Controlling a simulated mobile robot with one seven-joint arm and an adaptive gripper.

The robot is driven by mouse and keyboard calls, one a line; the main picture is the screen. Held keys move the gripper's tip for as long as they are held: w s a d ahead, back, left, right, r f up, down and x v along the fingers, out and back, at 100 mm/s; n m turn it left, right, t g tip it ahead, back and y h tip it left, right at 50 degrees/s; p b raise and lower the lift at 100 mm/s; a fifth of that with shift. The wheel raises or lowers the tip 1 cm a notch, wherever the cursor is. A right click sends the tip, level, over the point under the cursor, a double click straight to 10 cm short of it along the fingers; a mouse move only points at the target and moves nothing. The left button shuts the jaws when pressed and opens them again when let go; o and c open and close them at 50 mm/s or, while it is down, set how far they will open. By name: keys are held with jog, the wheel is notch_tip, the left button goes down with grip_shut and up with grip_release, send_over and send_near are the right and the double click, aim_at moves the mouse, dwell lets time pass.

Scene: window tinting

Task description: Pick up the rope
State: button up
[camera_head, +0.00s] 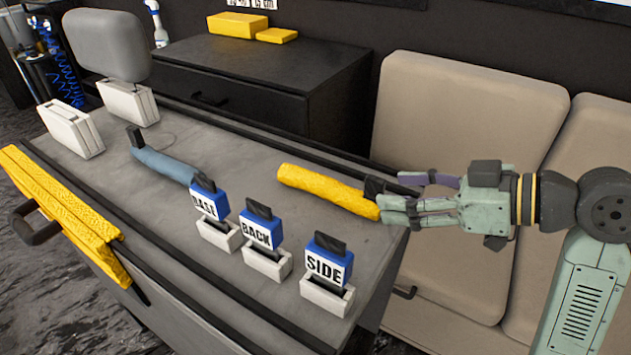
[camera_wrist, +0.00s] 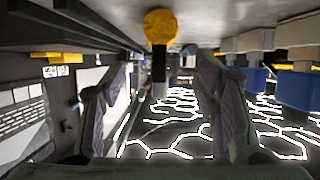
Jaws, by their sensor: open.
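No plain rope shows on the table. A long yellow roll (camera_head: 325,189), lumpy like a rolled cloth, lies on the grey table, with a black piece (camera_head: 373,188) at its right end. My gripper (camera_head: 390,200) is at that right end, coming in from the right, its fingers open. In the wrist view the yellow roll's round end (camera_wrist: 160,27) and a dark bar (camera_wrist: 159,66) below it show between the spread fingers of my gripper (camera_wrist: 162,82). The head view does not show clearly whether they touch. A blue-grey roll (camera_head: 163,165) lies further left.
Blue-topped blocks marked BASE (camera_head: 208,203), BACK (camera_head: 259,235) and SIDE (camera_head: 327,265) stand in white holders along the table's near side. White cases (camera_head: 73,130) stand at the far left. A beige seat (camera_head: 465,110) is behind my gripper. A blue coiled cord (camera_head: 60,65) hangs at far left.

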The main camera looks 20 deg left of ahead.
aim_at(349, 189)
jog(key=x, duration=0.5)
jog(key=shift+p, duration=0.4)
jog(key=p+x, duration=0.1)
jog(key=x, duration=0.3)
jog(key=shift+a+r, duration=0.1)
jog(key=shift+a, duration=0.15)
jog(key=shift+w+a+f+p, duration=0.2)
jog(key=shift+a+f+p, duration=0.1)
jog(key=shift+a, duration=0.2)
jog(key=shift+c, duration=0.4)
jog(key=c, duration=1.2)
